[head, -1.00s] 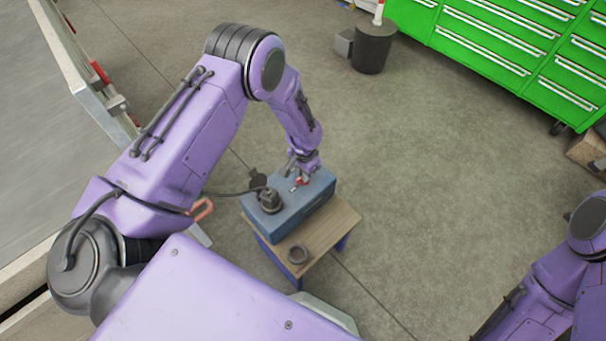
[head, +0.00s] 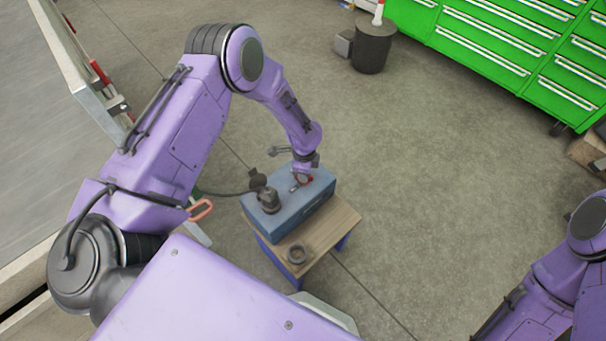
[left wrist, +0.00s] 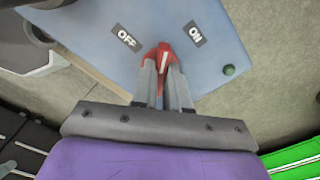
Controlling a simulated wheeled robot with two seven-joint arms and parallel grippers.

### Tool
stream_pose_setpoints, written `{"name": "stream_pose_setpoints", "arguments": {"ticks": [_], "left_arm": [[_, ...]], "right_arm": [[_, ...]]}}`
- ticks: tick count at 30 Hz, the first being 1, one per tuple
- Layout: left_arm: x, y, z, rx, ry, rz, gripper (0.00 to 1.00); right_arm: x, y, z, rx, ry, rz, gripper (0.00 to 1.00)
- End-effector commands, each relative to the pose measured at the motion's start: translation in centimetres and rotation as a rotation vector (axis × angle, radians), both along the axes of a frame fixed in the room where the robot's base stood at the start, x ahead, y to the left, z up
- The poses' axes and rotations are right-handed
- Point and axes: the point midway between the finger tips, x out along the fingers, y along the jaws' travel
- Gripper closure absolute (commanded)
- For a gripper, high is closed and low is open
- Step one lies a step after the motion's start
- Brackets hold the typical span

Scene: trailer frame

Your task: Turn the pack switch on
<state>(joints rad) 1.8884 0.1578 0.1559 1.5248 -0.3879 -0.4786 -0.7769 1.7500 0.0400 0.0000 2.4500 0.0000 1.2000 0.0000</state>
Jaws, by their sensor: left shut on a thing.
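The blue pack (head: 310,207) sits on a small wooden-topped stand. Its red switch handle (left wrist: 164,52), with a white stripe, shows in the left wrist view between the OFF label (left wrist: 126,37) on the left and the ON label (left wrist: 194,34) on the right. My left gripper (left wrist: 163,72) is shut on the red handle, which is partly hidden between the fingers. In the head view my left gripper (head: 302,177) is over the pack's top. My right arm shows at the lower right, but its gripper is out of view.
A black plug with a cable (head: 268,200) stands on the pack, left of the gripper. A dark ring (head: 298,253) lies on the stand's wooden top (head: 335,222). A green button (left wrist: 229,70) is near the ON label. Open floor lies right of the stand.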

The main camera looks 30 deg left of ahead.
Motion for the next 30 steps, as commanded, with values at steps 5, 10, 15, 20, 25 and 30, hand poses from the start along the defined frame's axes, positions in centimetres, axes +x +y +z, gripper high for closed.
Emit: {"name": "stream_pose_setpoints", "arguments": {"ticks": [5, 10, 15, 20, 25, 30], "left_arm": [[-0.03, 0.14, -0.07, 0.001, 0.001, -0.342, 1.0], [-0.02, 0.1, -0.01, 0.001, 0.0, -0.432, 1.0], [-0.02, 0.11, -0.04, 0.001, 0.001, -0.49, 1.0], [-0.05, 0.11, -0.03, 0.001, 0.001, -0.687, 1.0], [-0.04, 0.1, -0.02, 0.001, 0.002, -0.69, 0.78], [-0.04, 0.06, -0.01, 0.001, 0.001, -0.688, 0.55]], "right_arm": [[0.0, 0.0, -0.23, 0.0, 0.0, 0.0, 0.57], [0.0, 0.0, -0.22, 0.0, 0.0, 0.0, 0.57], [0.0, 0.0, -0.27, 0.0, 0.0, 0.0, 0.57], [0.0, 0.0, -0.34, 0.0, 0.0, 0.0, 0.57], [0.0, 0.0, -0.32, 0.0, 0.0, 0.0, 0.57], [0.0, 0.0, -0.32, 0.0, 0.0, 0.0, 0.57]]}}
